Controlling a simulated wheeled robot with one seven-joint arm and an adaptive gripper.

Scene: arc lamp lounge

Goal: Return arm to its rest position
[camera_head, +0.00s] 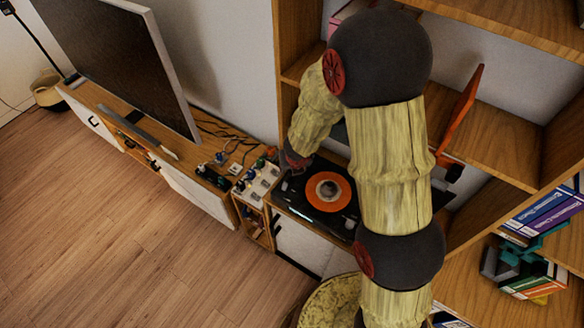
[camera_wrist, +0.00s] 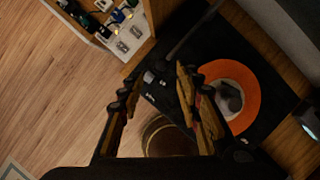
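My arm reaches up and bends over at the elbow in the head view, with its end low at the left edge of the turntable (camera_head: 293,158). The right finger overlaps the black turntable (camera_wrist: 262,138) in that view. The turntable carries an orange record (camera_head: 316,186), which also shows in the wrist view (camera_wrist: 245,78). In the head view the fingers are too small and dark to make out.
A shelf unit (camera_head: 510,150) with books (camera_head: 545,215) stands close on the right. A box with knobs (camera_head: 258,180) sits left of the turntable. A television (camera_head: 120,60) stands on a low cabinet (camera_head: 190,190). The wooden floor (camera_head: 110,240) at left is clear.

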